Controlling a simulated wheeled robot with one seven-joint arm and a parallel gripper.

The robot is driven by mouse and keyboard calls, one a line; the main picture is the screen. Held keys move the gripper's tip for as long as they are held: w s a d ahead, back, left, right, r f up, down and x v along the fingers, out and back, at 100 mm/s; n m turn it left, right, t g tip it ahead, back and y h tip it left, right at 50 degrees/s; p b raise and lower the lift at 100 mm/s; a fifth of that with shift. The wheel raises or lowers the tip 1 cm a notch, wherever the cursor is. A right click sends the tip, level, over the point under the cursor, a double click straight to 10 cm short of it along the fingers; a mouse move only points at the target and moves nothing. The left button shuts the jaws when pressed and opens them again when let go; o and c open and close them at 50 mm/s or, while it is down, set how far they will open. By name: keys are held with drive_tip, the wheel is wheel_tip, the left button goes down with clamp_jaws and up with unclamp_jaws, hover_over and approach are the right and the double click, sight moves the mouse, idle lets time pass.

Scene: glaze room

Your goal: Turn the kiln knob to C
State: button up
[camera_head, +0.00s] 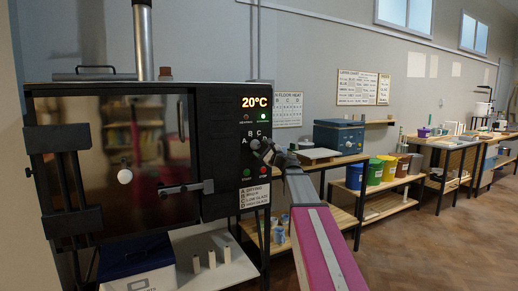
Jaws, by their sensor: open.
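The kiln (115,160) stands at the left, a black box with a dark glossy door. Its control panel (220,150) is on the right side of the front and its display (255,102) reads 20°C. The kiln knob (255,144) is a small dial with the letters A, B and C around its left and top. My gripper (264,150) is right at the knob, coming from the lower right, and covers part of it and the D side. It is open. Whether its fingers touch the knob, and where the pointer stands, I cannot tell.
A green lamp (263,116) is lit under the display. Red and green buttons sit below the knob, above a label (255,197) listing A to D. A door latch (186,187) sticks out to the left. Shelves with coloured buckets (375,171) stand behind, right of my arm.

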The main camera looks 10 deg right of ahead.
sight(256, 145)
drive_tip(key=shift+x, duration=1.2)
drive_tip(key=c, duration=0.9)
drive_tip(key=shift+n+g, duration=0.3)
drive_tip(key=shift+n, duration=0.3)
drive_tip(key=n+g, duration=0.1)
drive_tip(key=n, duration=0.3)
drive_tip(key=shift+d+r+g+y, duration=0.1)
drive_tip(key=shift+g+y, duration=0.2)
drive_tip(key=shift+g, duration=0.1)
drive_tip(key=shift+n+g, duration=0.7)
drive_tip(key=shift+n, duration=1.5)
